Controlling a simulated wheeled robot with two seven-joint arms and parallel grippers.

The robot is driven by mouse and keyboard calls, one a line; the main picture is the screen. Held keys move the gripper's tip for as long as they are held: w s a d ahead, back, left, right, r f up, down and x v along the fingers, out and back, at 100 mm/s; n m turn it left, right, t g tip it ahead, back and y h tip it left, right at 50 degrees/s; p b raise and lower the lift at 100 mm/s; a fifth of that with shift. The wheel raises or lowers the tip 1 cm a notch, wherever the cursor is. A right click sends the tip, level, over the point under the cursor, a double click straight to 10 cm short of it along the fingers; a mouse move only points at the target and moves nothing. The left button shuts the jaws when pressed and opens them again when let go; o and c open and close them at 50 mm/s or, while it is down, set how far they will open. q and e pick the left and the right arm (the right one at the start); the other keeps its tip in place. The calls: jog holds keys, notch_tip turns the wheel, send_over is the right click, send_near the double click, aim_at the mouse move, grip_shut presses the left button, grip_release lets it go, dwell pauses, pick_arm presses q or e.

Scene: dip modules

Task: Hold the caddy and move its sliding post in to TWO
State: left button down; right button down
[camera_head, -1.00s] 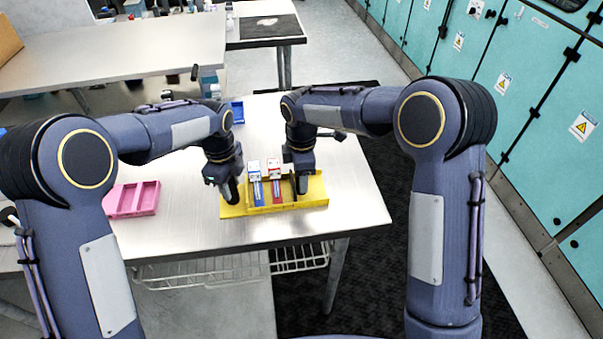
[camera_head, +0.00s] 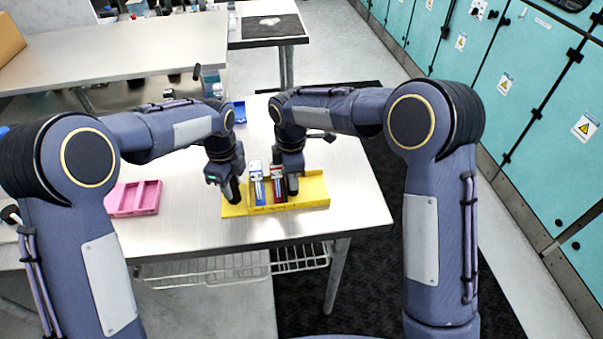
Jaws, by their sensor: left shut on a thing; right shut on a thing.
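The yellow caddy (camera_head: 313,190) lies on the metal table. A blue module (camera_head: 257,185) and a red module (camera_head: 278,187) stand side by side in its middle. My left gripper (camera_head: 232,196) is shut on the caddy's left end. My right gripper (camera_head: 292,188) is shut just right of the red module, low in the caddy, apparently on the sliding post. The post itself is hidden behind the gripper, and any marks on the caddy are too small to read.
A pink two-compartment tray (camera_head: 133,198) lies on the table to the left. A blue container (camera_head: 239,111) is behind my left arm. The table's front edge is close to the caddy. The table right of the caddy is clear.

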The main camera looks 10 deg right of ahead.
jog(key=c, duration=1.1)
grip_release()
notch_tip(320, 180, up, 12)
